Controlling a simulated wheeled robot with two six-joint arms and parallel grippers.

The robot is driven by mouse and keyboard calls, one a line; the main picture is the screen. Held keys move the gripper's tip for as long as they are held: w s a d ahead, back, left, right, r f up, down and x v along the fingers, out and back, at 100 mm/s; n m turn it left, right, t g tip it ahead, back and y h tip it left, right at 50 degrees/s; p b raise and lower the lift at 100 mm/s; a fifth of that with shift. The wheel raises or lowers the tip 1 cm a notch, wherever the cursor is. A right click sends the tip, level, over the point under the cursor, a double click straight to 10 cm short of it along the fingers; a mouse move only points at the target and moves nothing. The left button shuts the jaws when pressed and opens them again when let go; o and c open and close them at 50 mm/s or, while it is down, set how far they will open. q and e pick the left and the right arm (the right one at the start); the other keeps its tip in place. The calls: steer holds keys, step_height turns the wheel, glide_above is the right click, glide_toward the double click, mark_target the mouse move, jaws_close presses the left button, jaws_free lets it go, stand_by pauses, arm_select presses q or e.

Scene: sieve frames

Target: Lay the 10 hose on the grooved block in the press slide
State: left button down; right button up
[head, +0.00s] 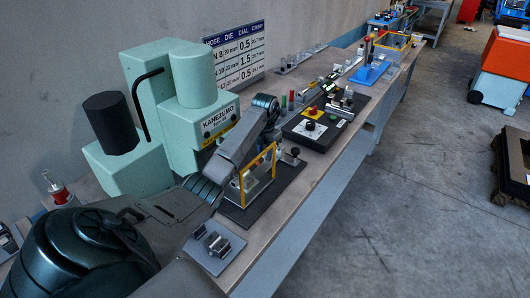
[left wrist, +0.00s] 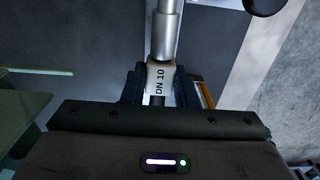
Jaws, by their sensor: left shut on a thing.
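My left gripper (left wrist: 160,88) is shut on the 10 hose, around its pale "DN 10" tag (left wrist: 160,78). A silver metal end (left wrist: 164,35) of the hose points away from the gripper. In the head view my left arm reaches from the lower left over the bench, and the left gripper (head: 272,136) is beside the yellow-framed press slide (head: 270,163). The hose is too small there to make out clearly. The grooved block is not clearly visible behind the frame and arm. My right gripper is not in view.
The green press (head: 190,105) stands against the wall, left of the slide. A grey plate with metal blocks (head: 217,246) lies at the near bench edge. A black control panel (head: 312,128) with a red button is beyond the slide.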

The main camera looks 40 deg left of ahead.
arm_select(q)
steer(key=shift+f, duration=0.15)
steer(key=c, duration=1.1)
jaws_free()
steer(key=shift+o, duration=0.2)
step_height(320, 180, up, 5)
steer(key=b, duration=0.2)
steer(key=shift+b, duration=0.35)
step_height(320, 180, up, 6)
steer(key=p, duration=0.4)
steer(key=shift+f, duration=0.1)
steer(key=shift+d, duration=0.1)
